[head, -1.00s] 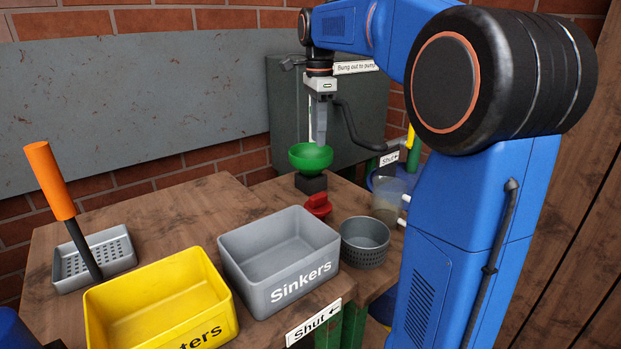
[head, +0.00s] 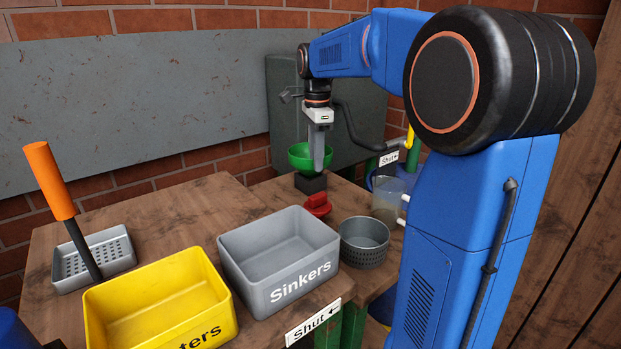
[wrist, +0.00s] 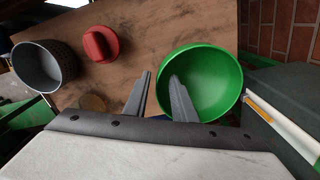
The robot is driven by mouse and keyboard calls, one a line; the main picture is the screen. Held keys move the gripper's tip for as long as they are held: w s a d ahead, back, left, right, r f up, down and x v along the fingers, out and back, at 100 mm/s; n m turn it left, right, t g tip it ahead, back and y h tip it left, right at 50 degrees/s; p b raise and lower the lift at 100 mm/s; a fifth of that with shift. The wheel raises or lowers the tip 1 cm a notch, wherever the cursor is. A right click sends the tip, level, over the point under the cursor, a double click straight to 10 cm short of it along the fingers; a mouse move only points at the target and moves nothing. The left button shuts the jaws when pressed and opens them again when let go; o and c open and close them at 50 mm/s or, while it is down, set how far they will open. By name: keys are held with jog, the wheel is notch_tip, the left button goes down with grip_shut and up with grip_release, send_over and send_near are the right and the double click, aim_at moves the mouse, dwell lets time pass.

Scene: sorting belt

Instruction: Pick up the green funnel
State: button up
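The green funnel (head: 296,155) sits upright on a dark block (head: 311,184) at the back of the wooden table. In the wrist view the funnel's open bowl (wrist: 215,88) shows on the right. My gripper (head: 318,168) points down at the funnel's near right side. In the wrist view my gripper (wrist: 161,76) is open, with a gap between its fingers. One finger shows over the inside of the bowl and the other outside it, with the rim between them. I cannot tell whether either finger touches the rim. The funnel's spout is hidden.
A red object (head: 318,205) and a grey perforated cup (head: 365,243) stand in front of the funnel. The grey Sinkers bin (head: 291,283) and a yellow bin (head: 160,300) are nearer. A clear jug (head: 388,200) stands right. A dark grey cabinet (head: 350,105) rises close behind.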

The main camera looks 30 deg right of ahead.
grip_shut()
dwell(1.3)
